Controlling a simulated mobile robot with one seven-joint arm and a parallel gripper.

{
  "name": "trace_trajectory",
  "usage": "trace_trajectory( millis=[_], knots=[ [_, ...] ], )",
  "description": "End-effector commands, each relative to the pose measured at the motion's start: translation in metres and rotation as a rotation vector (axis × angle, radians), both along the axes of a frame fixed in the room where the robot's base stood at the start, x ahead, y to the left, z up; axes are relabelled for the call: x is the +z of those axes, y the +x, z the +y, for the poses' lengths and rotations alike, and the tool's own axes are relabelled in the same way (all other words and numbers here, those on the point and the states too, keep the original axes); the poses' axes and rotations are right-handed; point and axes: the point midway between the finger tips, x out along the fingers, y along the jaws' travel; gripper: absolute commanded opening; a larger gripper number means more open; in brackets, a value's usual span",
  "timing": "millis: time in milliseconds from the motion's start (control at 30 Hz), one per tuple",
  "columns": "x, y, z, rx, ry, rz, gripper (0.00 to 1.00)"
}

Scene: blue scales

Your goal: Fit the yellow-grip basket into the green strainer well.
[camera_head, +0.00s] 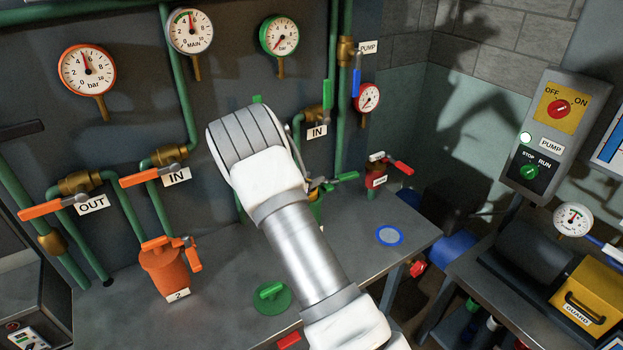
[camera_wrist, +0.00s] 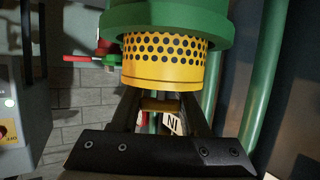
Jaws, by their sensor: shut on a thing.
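The yellow basket (camera_wrist: 160,80), a band full of round holes, shows in the wrist view, which looks upside down. My gripper (camera_wrist: 160,106) is shut on its yellow grip. The basket's perforated end meets the rim of the green strainer well (camera_wrist: 165,18) and seems partly inside it; a band of holes still shows outside the rim. I cannot tell how deep it sits. In the head view my arm hides most of the green strainer (camera_head: 317,211), the basket and my gripper.
An orange strainer (camera_head: 166,272) marked 2 stands at the left of the bench. A green lid with a handle (camera_head: 269,295) and a blue-rimmed disc (camera_head: 390,236) lie on the bench. Green pipes and a red-handled valve (camera_head: 377,172) stand close to the green strainer.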

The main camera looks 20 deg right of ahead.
Motion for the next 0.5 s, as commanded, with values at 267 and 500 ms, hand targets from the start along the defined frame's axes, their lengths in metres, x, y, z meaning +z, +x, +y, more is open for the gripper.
trace_trajectory(
  millis=[267,500],
  knots=[
    [0.007,-0.001,0.0,0.0,0.003,0.004,0.0],
    [0.017,-0.001,0.0,0.0,0.002,0.003,0.0]
  ],
)
